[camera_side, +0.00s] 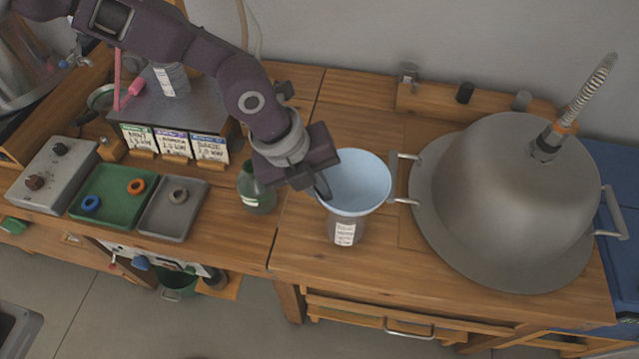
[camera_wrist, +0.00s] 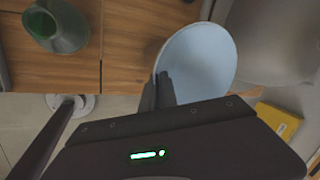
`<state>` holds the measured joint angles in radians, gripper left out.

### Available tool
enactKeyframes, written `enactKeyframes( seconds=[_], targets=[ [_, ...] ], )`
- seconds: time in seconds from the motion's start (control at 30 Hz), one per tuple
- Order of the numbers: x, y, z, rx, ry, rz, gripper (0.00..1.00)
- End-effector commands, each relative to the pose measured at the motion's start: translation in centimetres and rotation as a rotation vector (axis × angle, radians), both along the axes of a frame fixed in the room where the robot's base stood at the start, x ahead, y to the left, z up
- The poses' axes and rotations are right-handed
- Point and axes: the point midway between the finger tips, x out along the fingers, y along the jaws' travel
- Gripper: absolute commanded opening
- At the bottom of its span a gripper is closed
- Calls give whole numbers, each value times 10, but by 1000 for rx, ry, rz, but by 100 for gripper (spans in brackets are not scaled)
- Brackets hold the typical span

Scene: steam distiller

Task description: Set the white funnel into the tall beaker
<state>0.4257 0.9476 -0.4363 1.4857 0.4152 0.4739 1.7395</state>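The white funnel (camera_side: 358,178) looks pale blue and has its wide mouth facing up. In the side view it is right over the tall beaker (camera_side: 344,232), a grey vessel with a white label, and hides the beaker's top. I cannot tell whether the funnel's stem is inside the beaker. My gripper (camera_side: 323,188) is at the funnel's left rim, its fingers close together on the rim. The wrist view shows the fingers (camera_wrist: 163,92) at the lower left edge of the funnel (camera_wrist: 205,58); the beaker is hidden there.
A large metal dome (camera_side: 510,190) with side handles stands close on the right. A green flask (camera_side: 257,190) stands to the left. A green tray (camera_side: 113,192) and a grey tray (camera_side: 172,210) hold rings farther left. The wooden bench in front of the beaker is clear.

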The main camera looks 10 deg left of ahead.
Motion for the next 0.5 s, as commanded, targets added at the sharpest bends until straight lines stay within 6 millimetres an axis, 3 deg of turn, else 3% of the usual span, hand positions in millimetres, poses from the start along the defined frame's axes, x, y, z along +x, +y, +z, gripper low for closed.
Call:
enactKeyframes(
  seconds=[0.5],
  targets=[
    [0,0,-11,1,0,0,0]
  ],
)
